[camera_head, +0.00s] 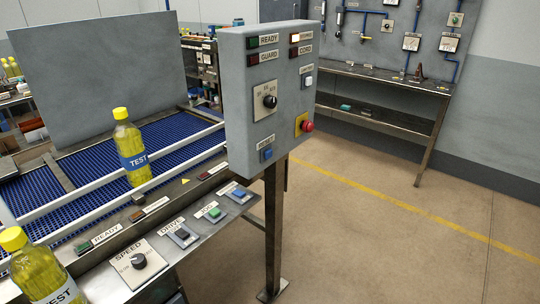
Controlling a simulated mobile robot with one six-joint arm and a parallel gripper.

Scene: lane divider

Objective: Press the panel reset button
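The grey control panel (240,105) stands upright on a metal post right of the conveyor. My gripper is not in view.
On the panel are a black knob (270,101), a white button (308,82) and a red mushroom button (307,126). Yellow bottles (131,150) stand near the conveyor (85,150). The console has a green button (214,213) and speed knob (138,261). Right floor is clear.

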